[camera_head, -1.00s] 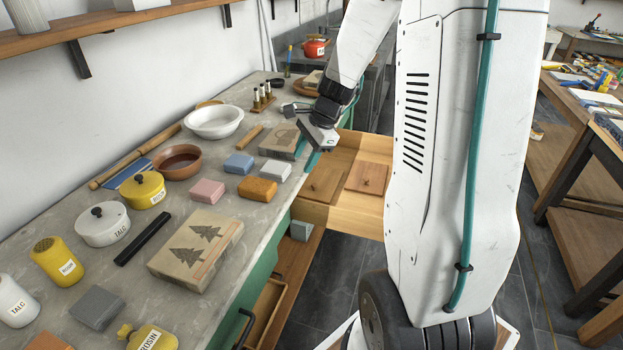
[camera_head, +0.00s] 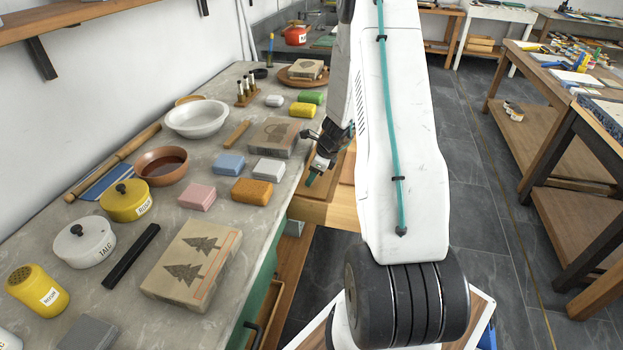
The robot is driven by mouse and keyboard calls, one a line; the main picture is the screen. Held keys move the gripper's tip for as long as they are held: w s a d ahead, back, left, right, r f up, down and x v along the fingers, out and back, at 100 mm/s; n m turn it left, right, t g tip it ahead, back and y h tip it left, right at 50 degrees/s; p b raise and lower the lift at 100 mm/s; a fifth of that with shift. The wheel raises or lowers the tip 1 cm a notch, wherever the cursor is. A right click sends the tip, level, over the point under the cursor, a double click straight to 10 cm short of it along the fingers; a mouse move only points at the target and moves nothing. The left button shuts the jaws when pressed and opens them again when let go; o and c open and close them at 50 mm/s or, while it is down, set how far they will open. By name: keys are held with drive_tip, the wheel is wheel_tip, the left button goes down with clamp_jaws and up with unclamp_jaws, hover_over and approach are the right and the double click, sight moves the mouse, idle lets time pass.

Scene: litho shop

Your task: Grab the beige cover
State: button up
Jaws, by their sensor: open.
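An open wooden drawer (camera_head: 306,212) sticks out from the counter's right side. A light brown wooden cover (camera_head: 322,187) lies in it, partly hidden by my gripper; a second panel beside it is mostly hidden behind my arm. I cannot tell which is the beige cover. My gripper (camera_head: 312,177), with teal fingertips, is open and points down over the drawer's left part. It looks empty, and I cannot tell how far it is above the cover.
The grey counter (camera_head: 250,212) holds a printed tree block (camera_head: 193,265), another block (camera_head: 273,138), coloured sponges such as an orange one (camera_head: 252,192), bowls and a yellow pot (camera_head: 124,200).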

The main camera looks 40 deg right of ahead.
drive_tip(key=shift+x, duration=1.05)
clamp_jaws()
drive_tip(key=shift+r, duration=0.1)
